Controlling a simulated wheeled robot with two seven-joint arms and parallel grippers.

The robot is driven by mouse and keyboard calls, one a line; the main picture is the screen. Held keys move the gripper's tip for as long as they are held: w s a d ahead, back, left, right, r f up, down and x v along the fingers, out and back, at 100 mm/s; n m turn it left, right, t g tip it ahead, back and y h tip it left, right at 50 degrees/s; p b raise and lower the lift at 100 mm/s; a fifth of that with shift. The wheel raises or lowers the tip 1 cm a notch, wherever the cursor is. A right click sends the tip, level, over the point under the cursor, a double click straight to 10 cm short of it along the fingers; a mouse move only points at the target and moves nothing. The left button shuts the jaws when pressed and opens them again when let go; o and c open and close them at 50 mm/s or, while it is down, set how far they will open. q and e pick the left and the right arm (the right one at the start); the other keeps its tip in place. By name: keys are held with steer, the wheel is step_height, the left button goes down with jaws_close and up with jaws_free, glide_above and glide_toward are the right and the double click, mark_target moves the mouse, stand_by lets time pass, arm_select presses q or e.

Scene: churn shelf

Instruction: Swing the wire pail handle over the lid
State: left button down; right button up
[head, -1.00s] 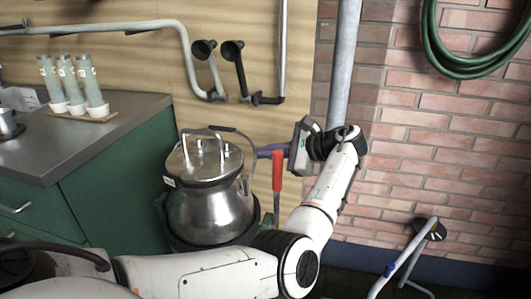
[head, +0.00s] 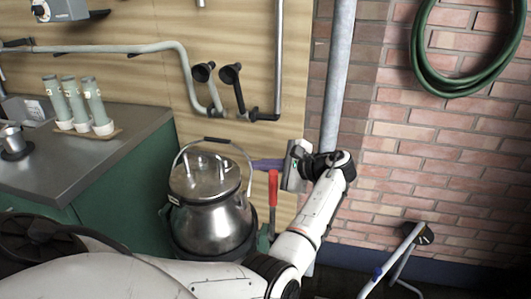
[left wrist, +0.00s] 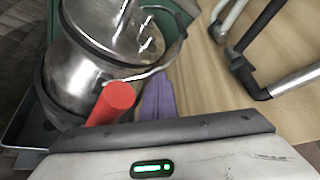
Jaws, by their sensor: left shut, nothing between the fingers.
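The metal pail (head: 212,232) stands upright with its round lid (head: 205,182) on, and the lid has upright metal bars on top. The wire handle (head: 181,152) is raised, arching above the lid's far side, with a dark grip (head: 217,141) at its top. My left gripper (head: 254,164) is to the right of the pail, with its purple fingers pointing left beside the handle's right side. The fingers are shut and empty; whether they touch the wire is unclear. The left wrist view shows the fingers (left wrist: 157,97) near the pail (left wrist: 75,72). My right gripper is out of view.
A red upright handle (head: 273,189) stands just below my left fingers. A counter (head: 130,140) with several tubes (head: 75,100) is at left. Pipes (head: 140,47) run along the wood wall behind. A folding metal frame (head: 395,258) stands at lower right.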

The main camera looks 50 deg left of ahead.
arm_select(q)
steer(key=shift+f, duration=0.1)
steer(key=v, duration=1)
steer(key=shift+d, duration=0.2)
steer(key=shift+s, duration=0.1)
